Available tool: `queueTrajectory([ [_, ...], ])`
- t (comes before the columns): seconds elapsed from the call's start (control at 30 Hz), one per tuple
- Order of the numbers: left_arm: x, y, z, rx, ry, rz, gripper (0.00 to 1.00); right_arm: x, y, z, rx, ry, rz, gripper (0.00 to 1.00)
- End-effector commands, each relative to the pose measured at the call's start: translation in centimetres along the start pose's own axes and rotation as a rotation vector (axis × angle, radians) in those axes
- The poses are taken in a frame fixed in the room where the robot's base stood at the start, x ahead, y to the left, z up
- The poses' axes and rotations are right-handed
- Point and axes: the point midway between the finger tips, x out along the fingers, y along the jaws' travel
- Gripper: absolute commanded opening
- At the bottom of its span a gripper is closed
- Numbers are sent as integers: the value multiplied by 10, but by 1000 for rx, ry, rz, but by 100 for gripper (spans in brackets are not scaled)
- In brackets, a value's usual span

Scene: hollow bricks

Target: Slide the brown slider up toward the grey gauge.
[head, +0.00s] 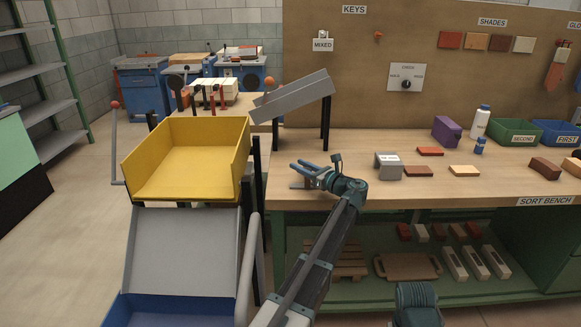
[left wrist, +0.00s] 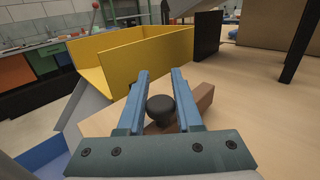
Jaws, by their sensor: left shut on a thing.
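The brown slider (left wrist: 205,97) is a brown block with a round black knob (left wrist: 160,108), seen in the left wrist view on the wooden bench top. My left gripper (left wrist: 160,85) has its blue fingers on either side of the knob and is shut on it. In the head view my left gripper (head: 302,168) is at the bench's left front part, and the slider is mostly hidden beneath it. The grey gauge (head: 388,167), a small grey block with a white label, stands on the bench to the right of the gripper, apart from it.
A yellow tray (head: 195,160) stands left of the bench, with a grey ramp (head: 180,245) below it. A sloped grey chute (head: 293,97) on black legs rises behind the gripper. Red and tan bricks (head: 418,171) lie right of the gauge. The bench between gripper and gauge looks clear.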

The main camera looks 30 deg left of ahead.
Motion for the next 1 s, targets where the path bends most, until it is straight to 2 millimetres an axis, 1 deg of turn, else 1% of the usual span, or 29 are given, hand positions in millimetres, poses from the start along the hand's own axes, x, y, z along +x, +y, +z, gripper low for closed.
queueTrajectory([
  [0.03,-11,-15,0,0,1,-5,0,0,0,0,0,0,0,50],
  [0.2,-44,-47,0,0,1,-4,0,0,0,0,0,0,0,50],
  [0.4,-75,-78,0,0,1,-4,0,0,0,0,0,0,0,50],
  [0.5,-86,-88,0,0,1,-3,0,0,0,0,0,0,0,50],
  [0.7,-98,-98,0,0,1,-1,0,0,0,0,0,0,0,50],
  [1.0,-101,-100,0,0,1,-1,0,0,0,0,0,0,0,50],
])
